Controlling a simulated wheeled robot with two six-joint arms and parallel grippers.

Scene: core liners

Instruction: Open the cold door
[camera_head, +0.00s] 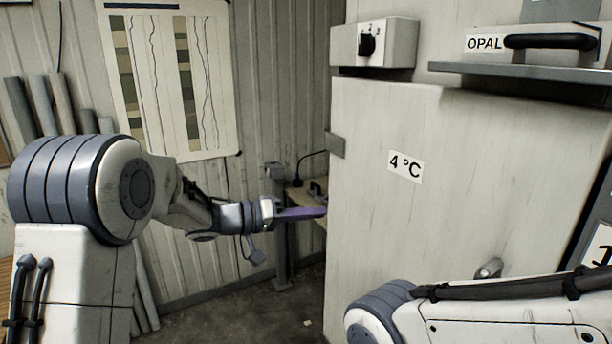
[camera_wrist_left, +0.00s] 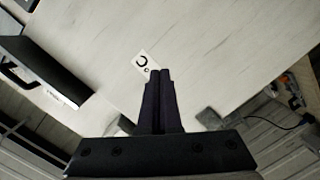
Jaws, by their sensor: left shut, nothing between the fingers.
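The cold door (camera_head: 400,230) is a large pale panel with a "4 °C" label (camera_head: 405,166). It looks closed, with a grey hinge (camera_head: 335,145) at its upper left edge. A small metal knob or handle (camera_head: 489,268) shows low on its right part, partly hidden by my right arm. My left gripper (camera_head: 322,212) is shut and empty beside the door's left edge. In the left wrist view, its dark fingers (camera_wrist_left: 160,78) are together, with the door face (camera_wrist_left: 200,50) and part of the label (camera_wrist_left: 142,62) beyond. My right gripper is out of view.
A control box with a black knob (camera_head: 367,44) sits above the door. A drawer labelled OPAL (camera_head: 550,42) and a grey ledge (camera_head: 520,72) are at upper right. A bench (camera_head: 305,192) with a cable stands behind my left gripper.

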